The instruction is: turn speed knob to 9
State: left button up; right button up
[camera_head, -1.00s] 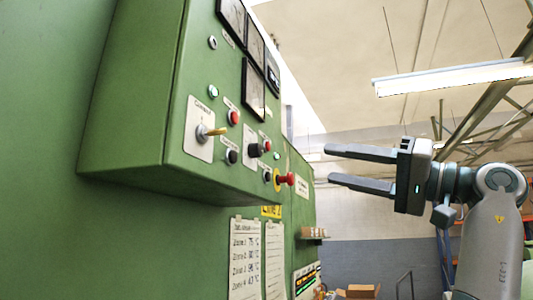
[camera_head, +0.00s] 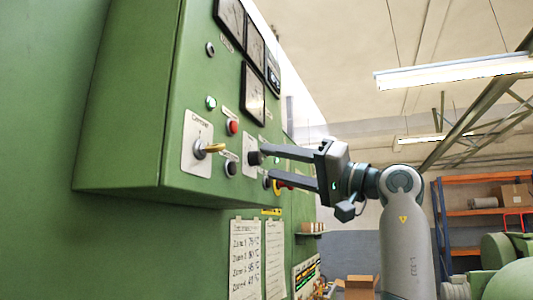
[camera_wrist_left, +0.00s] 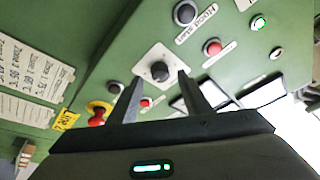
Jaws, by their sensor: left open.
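A black round knob (camera_head: 254,158) on a white plate sits on the sloping green control panel (camera_head: 190,100); it is the likely speed knob, but its scale is unreadable. In the left wrist view the knob (camera_wrist_left: 160,71) lies between the fingertips, with a gap on both sides. My left gripper (camera_head: 267,163) is open, its fingertips at the panel near the knob and partly hiding its surroundings. I cannot tell whether they overlap the knob in depth. My right gripper is not in view.
A yellow-handled switch (camera_head: 213,148), a red button (camera_head: 232,127) and a black button (camera_head: 231,169) are left of the knob. A red emergency stop (camera_wrist_left: 97,117) is close to one finger in the left wrist view. Gauges (camera_head: 252,95) are above.

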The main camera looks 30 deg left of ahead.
aim_at(260, 159)
pick_arm(q)
jog(key=shift+p+x, duration=0.4)
jog(key=shift+x, duration=1.15)
jog(key=c, duration=1)
jog(key=shift+c, duration=0.2)
jog(key=m, duration=0.2)
jog(key=m+t, duration=0.1)
jog(key=shift+s+r+m+t+h, duration=0.1)
jog(key=shift+m+t+h, duration=0.2)
jog(key=shift+m+h, duration=0.1)
jog(key=shift+m+t+h, duration=0.3)
jog(key=shift+m+t, duration=0.2)
jog(key=shift+m, duration=0.9)
jog(key=o, duration=1)
